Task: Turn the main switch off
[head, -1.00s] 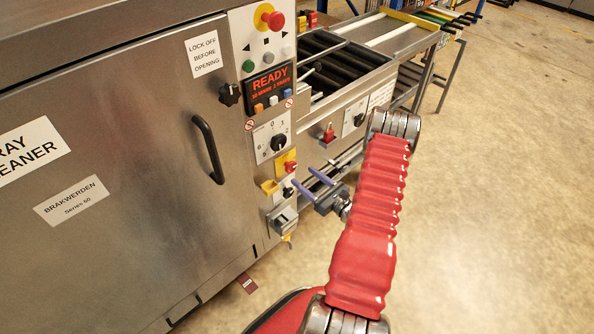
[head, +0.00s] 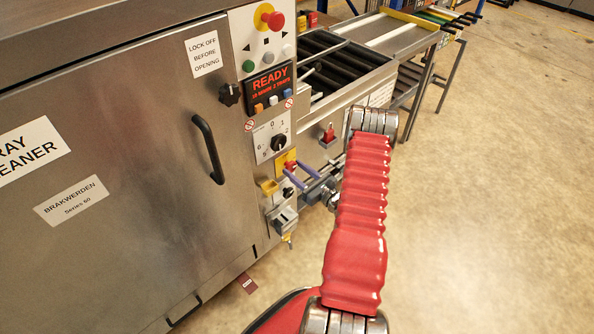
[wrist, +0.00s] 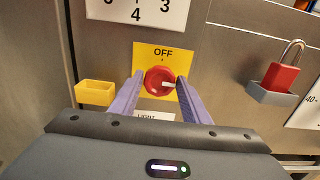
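The main switch is a red round knob (wrist: 158,79) on a yellow plate (wrist: 146,51) marked OFF at its top. The knob's white pointer mark faces right, not up at the OFF mark. It also shows in the head view as a small red knob (head: 290,166) low on the control panel. My gripper (wrist: 160,88) is open, with one purple finger on each side of the knob. I cannot tell whether the fingers touch it. In the head view my gripper (head: 294,171) is in front of the yellow plate and partly covers it.
A numbered dial (head: 278,143) is above. The cleaner door's black handle (head: 208,150) stands out at the left. The floor at right is clear.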

